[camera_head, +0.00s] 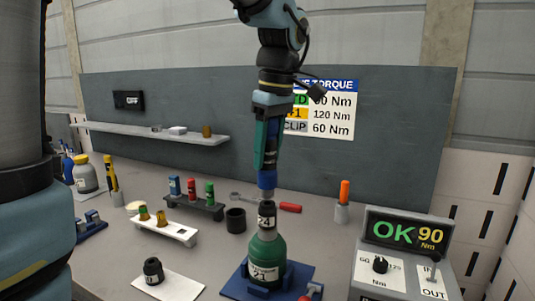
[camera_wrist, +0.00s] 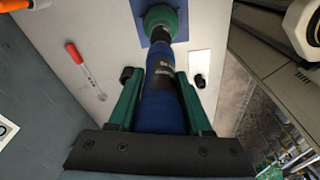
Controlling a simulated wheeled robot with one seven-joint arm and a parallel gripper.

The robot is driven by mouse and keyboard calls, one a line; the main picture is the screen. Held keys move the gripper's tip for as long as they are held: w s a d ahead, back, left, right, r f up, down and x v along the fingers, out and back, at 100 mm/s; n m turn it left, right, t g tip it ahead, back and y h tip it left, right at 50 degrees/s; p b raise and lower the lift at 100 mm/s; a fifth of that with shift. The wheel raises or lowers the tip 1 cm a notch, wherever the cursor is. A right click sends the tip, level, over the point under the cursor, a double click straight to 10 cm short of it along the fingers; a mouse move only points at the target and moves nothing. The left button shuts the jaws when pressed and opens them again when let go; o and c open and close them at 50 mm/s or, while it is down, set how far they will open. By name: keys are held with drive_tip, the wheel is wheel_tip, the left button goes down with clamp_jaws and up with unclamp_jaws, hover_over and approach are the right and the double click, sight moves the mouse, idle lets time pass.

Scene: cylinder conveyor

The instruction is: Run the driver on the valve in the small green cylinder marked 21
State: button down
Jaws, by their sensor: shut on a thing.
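The small green cylinder (camera_head: 262,272) marked 21 stands upright in a blue cradle (camera_head: 304,272) on the bench. A dark socket (camera_head: 267,222) with a white label reading 24 is above its neck, in line with it. My gripper (camera_head: 268,140) is shut on the driver (camera_head: 267,180), a blue and black tool held vertically over the cylinder. In the wrist view the driver (camera_wrist: 160,112) runs between the fingers toward the green cylinder (camera_wrist: 163,17). The valve is hidden by the socket. I cannot tell whether the socket fully touches it.
The torque box (camera_head: 408,250) at right reads OK 90 Nm. A dark socket (camera_head: 153,271) sits on a white plate at front left.

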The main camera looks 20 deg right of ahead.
wheel_tip(320, 180, up, 5)
drive_tip(key=p, duration=0.3)
drive_tip(key=shift+f, duration=0.2)
idle(1.2)
